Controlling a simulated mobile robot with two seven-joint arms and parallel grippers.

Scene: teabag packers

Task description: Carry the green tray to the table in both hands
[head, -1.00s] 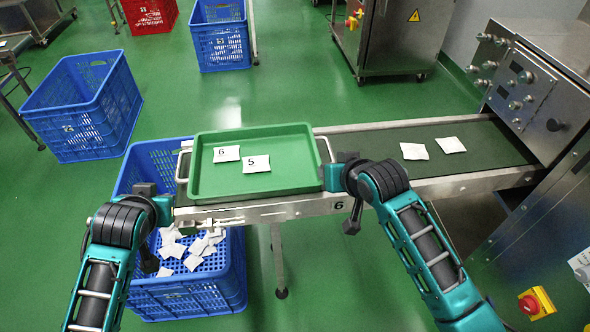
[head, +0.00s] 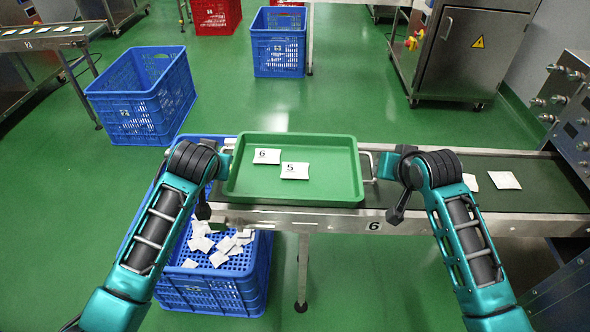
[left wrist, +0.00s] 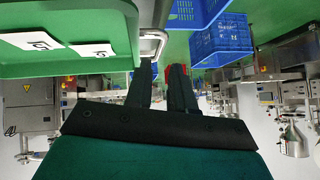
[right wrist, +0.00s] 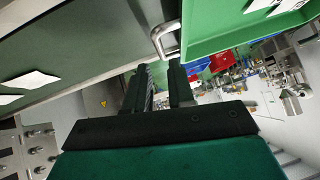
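The green tray (head: 292,195) rests flat on the left end of the conveyor (head: 440,200), with two white packets marked 6 (head: 266,157) and 5 (head: 294,171) in it. A metal loop handle shows at its right end (head: 367,160). My left gripper (head: 224,160) is at the tray's left end; in the left wrist view its fingers stand apart with the left handle (left wrist: 155,38) at their tips. My right gripper (head: 384,164) is at the right end; in the right wrist view its fingers are apart by the right handle (right wrist: 158,40). I cannot tell which surface is the table.
A blue crate (head: 205,292) with loose white packets stands under the conveyor's left end. Another blue crate (head: 140,105) is at left, one (head: 278,45) at the back. A steel cabinet (head: 465,60) stands at back right. Green floor is open between them.

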